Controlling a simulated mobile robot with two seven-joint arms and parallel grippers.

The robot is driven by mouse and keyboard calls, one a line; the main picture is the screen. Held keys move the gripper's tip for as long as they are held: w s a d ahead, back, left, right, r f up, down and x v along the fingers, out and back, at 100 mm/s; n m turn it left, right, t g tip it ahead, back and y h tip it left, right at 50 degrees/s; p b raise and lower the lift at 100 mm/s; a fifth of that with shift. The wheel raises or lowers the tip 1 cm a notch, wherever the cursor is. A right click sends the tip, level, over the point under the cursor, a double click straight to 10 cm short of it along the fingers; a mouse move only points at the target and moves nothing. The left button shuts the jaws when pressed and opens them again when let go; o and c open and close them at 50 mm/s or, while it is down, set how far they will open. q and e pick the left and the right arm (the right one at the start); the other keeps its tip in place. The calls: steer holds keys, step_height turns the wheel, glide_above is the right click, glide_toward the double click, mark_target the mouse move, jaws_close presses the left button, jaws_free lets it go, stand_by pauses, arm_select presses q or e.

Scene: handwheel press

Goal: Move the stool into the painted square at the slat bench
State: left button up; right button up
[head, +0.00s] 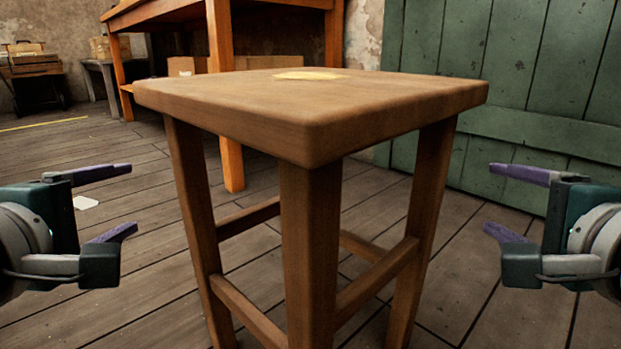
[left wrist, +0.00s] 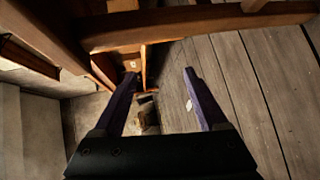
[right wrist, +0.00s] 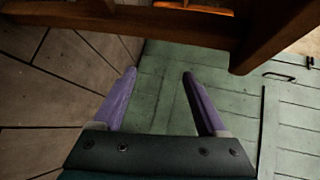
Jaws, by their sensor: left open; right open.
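The wooden stool (head: 310,110) stands upright on the plank floor, right in front of me, one corner toward me. Its square seat has a pale yellow patch on top. My left gripper (head: 130,200) is open and empty, left of the stool and apart from it. My right gripper (head: 487,200) is open and empty, right of the stool and apart from it. Stool parts cross the top of the left wrist view (left wrist: 200,28) and the right wrist view (right wrist: 120,22). I see neither the painted square nor the slat bench for certain.
An orange wooden table (head: 224,100) stands behind the stool. A green plank wall or door (head: 520,70) is behind at the right. Boxes and a cart (head: 32,70) are at the far left. A white scrap (head: 85,202) lies on the floor, which is otherwise open at left.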

arm_select(q)
steer(key=d+x, duration=0.1)
steer(key=x, duration=0.8)
steer(key=shift+w+d, duration=0.25)
arm_select(e)
steer(key=a+x, duration=0.1)
steer(key=x, duration=0.8)
steer(key=shift+w+a, duration=0.25)
arm_select(q)
steer(key=shift+f, duration=0.1)
